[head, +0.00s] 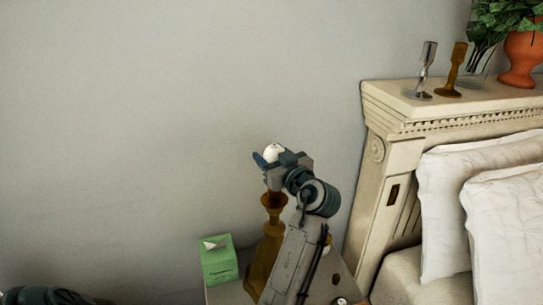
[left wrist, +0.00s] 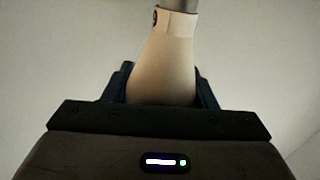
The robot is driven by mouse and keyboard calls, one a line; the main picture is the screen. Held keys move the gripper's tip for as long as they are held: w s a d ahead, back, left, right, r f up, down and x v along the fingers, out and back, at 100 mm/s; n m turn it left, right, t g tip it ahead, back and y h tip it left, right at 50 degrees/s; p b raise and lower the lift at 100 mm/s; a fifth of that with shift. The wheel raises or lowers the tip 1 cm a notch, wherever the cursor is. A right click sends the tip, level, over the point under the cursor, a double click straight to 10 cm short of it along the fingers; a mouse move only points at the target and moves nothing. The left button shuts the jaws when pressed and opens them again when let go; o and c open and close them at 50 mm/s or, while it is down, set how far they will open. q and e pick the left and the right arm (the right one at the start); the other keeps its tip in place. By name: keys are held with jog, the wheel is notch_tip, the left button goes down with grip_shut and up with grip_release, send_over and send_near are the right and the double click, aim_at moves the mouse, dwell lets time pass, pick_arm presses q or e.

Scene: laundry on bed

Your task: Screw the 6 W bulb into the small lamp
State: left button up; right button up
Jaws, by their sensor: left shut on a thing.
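A white bulb (head: 272,152) is held in my left gripper (head: 268,163), which is shut on it above the small lamp. In the left wrist view the bulb (left wrist: 166,70) sits between the fingers (left wrist: 165,92), its wide part near the gripper and its grey metal end away from it. A dark mark shows on its neck, but I cannot read the wattage. The small lamp (head: 265,262) is amber-brown with a cup-like top, directly below the gripper in the head view. I cannot tell whether bulb and lamp touch. My right gripper is not in view.
A green tissue box (head: 219,262) stands left of the lamp on the nightstand (head: 230,294). A small pale round thing (head: 341,301) lies at the nightstand's front right. The bed's cream headboard (head: 385,180), with candlesticks (head: 455,70) on top, is to the right. The wall is behind.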

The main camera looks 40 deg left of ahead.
pick_arm(q)
jog(key=shift+f+b, duration=0.3)
jog(key=shift+b, duration=0.1)
dwell(0.4)
jog(key=o, duration=1)
jog(key=shift+o, duration=0.2)
